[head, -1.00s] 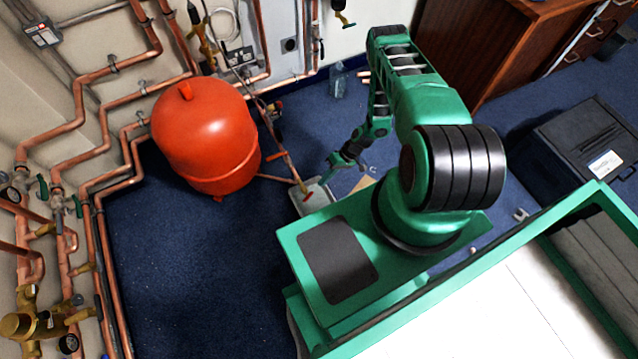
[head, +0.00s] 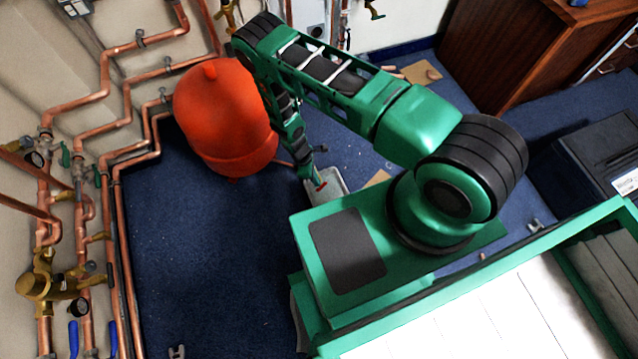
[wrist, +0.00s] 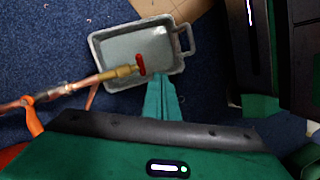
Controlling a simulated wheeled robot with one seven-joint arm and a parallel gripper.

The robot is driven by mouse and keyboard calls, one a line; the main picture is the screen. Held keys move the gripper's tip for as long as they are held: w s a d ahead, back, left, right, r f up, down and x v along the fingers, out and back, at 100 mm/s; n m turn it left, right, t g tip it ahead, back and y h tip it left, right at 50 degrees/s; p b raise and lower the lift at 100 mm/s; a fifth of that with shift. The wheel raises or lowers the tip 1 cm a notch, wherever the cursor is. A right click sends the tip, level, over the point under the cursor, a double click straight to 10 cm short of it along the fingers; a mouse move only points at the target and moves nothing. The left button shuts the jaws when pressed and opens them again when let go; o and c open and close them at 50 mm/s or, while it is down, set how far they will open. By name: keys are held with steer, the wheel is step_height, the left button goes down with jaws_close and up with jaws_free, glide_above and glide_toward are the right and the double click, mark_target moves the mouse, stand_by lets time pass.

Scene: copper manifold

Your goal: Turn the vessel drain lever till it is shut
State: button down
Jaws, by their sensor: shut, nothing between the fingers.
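A brass drain tap (wrist: 118,73) ends a copper pipe above a grey metal tray (wrist: 102,49). Its short red lever (wrist: 141,64) stands roughly crosswise to the pipe in the wrist view; it also shows as a red spot in the head view (head: 320,186). In the head view my arm largely hides the pipe and tap. The red-orange vessel (head: 222,120) stands left of my arm.
Copper pipes (head: 120,165) with valves run along the left wall. A wooden cabinet (head: 500,50) and a dark case (head: 600,155) stand at the right. Blue floor is clear in front of the vessel.

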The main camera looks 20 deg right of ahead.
steer(key=w+a+r+n+t+h, duration=0.1)
steer(key=a+r+n+t+h, duration=0.2)
steer(key=a+r+n, duration=0.2)
glide_toward(323, 185)
steer(key=x, duration=0.4)
steer(key=shift+w+a+f, duration=0.1)
steer(key=shift+a+f, duration=0.05)
steer(key=shift+f, duration=0.2)
steer(key=shift+d+f, duration=0.45)
steer(key=shift+d, duration=0.15)
